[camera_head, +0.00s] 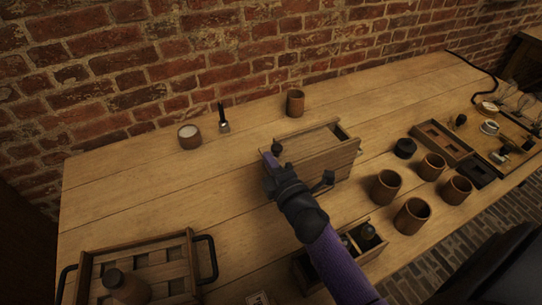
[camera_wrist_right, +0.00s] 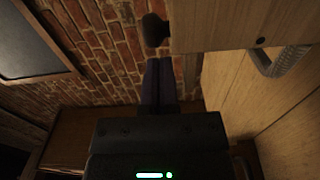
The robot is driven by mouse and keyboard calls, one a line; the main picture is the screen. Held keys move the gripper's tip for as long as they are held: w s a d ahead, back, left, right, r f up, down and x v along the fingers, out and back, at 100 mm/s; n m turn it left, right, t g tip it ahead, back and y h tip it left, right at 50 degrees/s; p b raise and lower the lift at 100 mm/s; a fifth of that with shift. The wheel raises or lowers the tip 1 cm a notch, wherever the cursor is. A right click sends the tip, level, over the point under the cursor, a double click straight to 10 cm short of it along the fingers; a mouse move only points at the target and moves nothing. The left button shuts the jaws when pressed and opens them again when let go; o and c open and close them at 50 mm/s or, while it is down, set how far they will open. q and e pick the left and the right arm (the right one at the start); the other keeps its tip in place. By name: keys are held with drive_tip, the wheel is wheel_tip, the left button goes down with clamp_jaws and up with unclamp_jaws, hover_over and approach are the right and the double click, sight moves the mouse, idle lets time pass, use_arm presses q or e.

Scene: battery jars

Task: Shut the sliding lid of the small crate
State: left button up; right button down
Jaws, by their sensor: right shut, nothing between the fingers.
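The small wooden crate (camera_head: 338,164) stands near the middle of the table. Its lighter lid (camera_head: 308,143) covers most of the top, and a narrow dark gap shows at the right end. A dark round knob (camera_head: 277,147) sits at the lid's left end. My right gripper (camera_head: 269,163) is shut and empty at the crate's left end, close to the knob. In the right wrist view the shut fingers (camera_wrist_right: 158,80) point toward the knob (camera_wrist_right: 155,30) and a wooden panel (camera_wrist_right: 240,22). I cannot tell whether they touch. My left gripper is out of view.
A slatted tray (camera_head: 189,255) with dark handles lies at front left. Several brown cups (camera_head: 412,217) and a black lid (camera_head: 405,148) stand right of the crate. A divided box (camera_head: 310,270) is partly behind my right arm.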

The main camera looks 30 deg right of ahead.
drive_tip(key=shift+w+d, duration=0.1)
drive_tip(key=shift+d, duration=0.05)
drive_tip(key=shift+w, duration=0.1)
drive_tip(key=d, duration=0.2)
drive_tip(key=shift+d, duration=0.3)
idle(0.3)
